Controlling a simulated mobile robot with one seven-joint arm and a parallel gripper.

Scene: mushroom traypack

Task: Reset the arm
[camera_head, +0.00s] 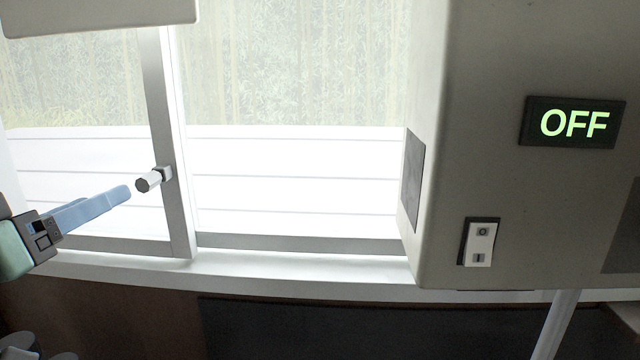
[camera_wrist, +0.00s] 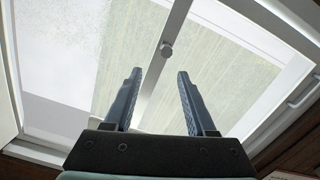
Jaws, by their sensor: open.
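My gripper (camera_head: 126,193) is at the left of the head view, with its blue-grey fingers pointing right toward a window. In the wrist view my gripper (camera_wrist: 155,74) has its two fingers spread apart, with nothing between them.
A window with a pale frame (camera_head: 181,200) fills the middle. A large grey box (camera_head: 480,60) at right has an "OFF" display (camera_head: 573,123) and a rocker switch (camera_head: 479,243). A dark panel (camera_head: 300,325) lies below the sill (camera_head: 300,268).

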